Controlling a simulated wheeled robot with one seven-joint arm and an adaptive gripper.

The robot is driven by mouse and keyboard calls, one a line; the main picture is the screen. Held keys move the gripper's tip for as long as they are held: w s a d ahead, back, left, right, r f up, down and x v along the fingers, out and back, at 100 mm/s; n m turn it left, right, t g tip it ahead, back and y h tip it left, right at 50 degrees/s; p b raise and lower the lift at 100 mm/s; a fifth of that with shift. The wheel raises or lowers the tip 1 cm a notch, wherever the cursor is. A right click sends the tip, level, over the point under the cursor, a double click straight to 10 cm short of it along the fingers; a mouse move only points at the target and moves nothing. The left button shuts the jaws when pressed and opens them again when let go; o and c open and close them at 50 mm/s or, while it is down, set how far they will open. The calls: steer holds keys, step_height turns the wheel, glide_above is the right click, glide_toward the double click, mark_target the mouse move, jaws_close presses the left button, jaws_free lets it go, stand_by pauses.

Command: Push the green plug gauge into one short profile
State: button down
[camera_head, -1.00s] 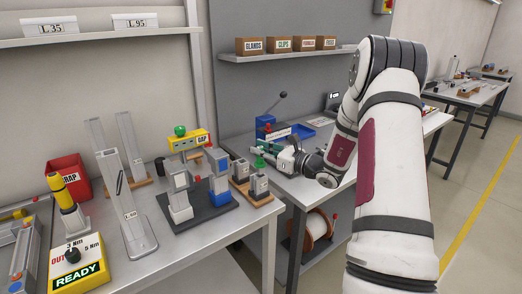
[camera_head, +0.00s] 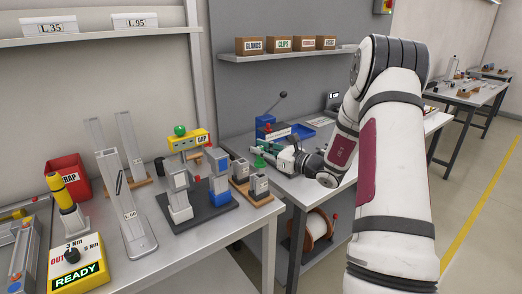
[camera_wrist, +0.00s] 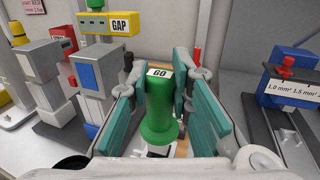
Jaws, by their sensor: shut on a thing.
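The green plug gauge (camera_wrist: 160,122), marked GO, stands between the teal pads of my gripper (camera_wrist: 165,88) in the wrist view. My gripper is shut on it. In the head view, the gauge (camera_head: 259,162) shows as a small green shape at my gripper (camera_head: 268,150), above and behind the short profiles. Two short grey profiles, a nearer one (camera_head: 259,185) and a farther one (camera_head: 240,170), stand upright on a wooden block (camera_head: 252,194) at the bench's right end. The gauge's lower end is hidden, so I cannot tell whether it touches a profile.
A black base (camera_head: 205,213) with grey and blue fixtures and the yellow GAP sign (camera_head: 188,140) stands left of the block. Tall profiles (camera_head: 124,200) stand farther left. A blue tool with a lever (camera_head: 265,125) is on the bench behind.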

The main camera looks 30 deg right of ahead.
mark_target(263, 161)
steer(key=shift+f+b, duration=1.2)
steer(key=shift+f, duration=0.75)
stand_by(1.6)
stand_by(0.6)
steer(key=c, duration=1.4)
jaws_free()
steer(key=shift+o, duration=0.2)
steer(key=v, duration=1.2)
